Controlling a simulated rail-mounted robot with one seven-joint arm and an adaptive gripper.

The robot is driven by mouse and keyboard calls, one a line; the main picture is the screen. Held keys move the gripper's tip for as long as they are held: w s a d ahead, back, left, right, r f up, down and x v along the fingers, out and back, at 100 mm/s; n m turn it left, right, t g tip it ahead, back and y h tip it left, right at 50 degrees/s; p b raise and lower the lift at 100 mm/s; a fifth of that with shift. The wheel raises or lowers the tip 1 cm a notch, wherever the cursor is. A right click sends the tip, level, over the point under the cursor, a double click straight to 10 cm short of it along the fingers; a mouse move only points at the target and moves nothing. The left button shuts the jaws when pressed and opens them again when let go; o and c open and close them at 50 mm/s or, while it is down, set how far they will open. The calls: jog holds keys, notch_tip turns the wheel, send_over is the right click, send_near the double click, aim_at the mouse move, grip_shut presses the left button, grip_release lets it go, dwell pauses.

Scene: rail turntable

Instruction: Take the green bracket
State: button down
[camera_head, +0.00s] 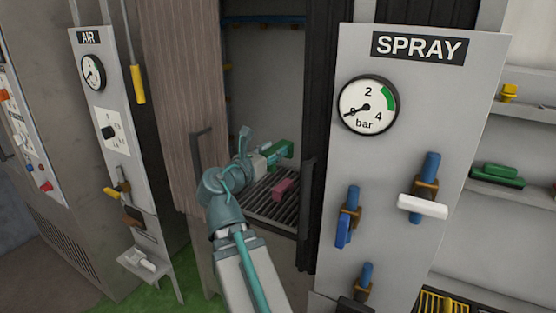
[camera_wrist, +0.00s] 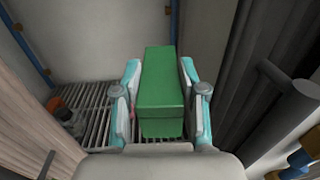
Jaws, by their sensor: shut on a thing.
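The green bracket (camera_wrist: 160,90) is a long green block between the two fingers of my gripper (camera_wrist: 160,105) in the wrist view. My gripper is shut on it, with a finger on each long side. In the head view the green bracket (camera_head: 281,150) shows at the end of my arm, inside the open cabinet and above its slatted floor. My gripper (camera_head: 262,158) is partly hidden there by my own wrist.
A pink part (camera_head: 284,189) lies on the slatted floor (camera_head: 262,208) below. The cabinet's wooden door (camera_head: 172,110) stands open at left, with a dark frame at right. The SPRAY panel (camera_head: 420,130) stands close on the right. Another green part (camera_head: 497,175) is on a shelf.

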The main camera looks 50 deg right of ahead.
jog(key=shift+s+a+b, duration=0.2)
jog(key=shift+a+b, duration=0.3)
jog(key=shift+a, duration=0.3)
jog(key=s+a+r+b, duration=0.1)
jog(key=s+a+b, duration=0.1)
jog(key=a+b, duration=0.3)
jog(key=shift+a, duration=1.8)
jog(key=shift+s+r, duration=0.1)
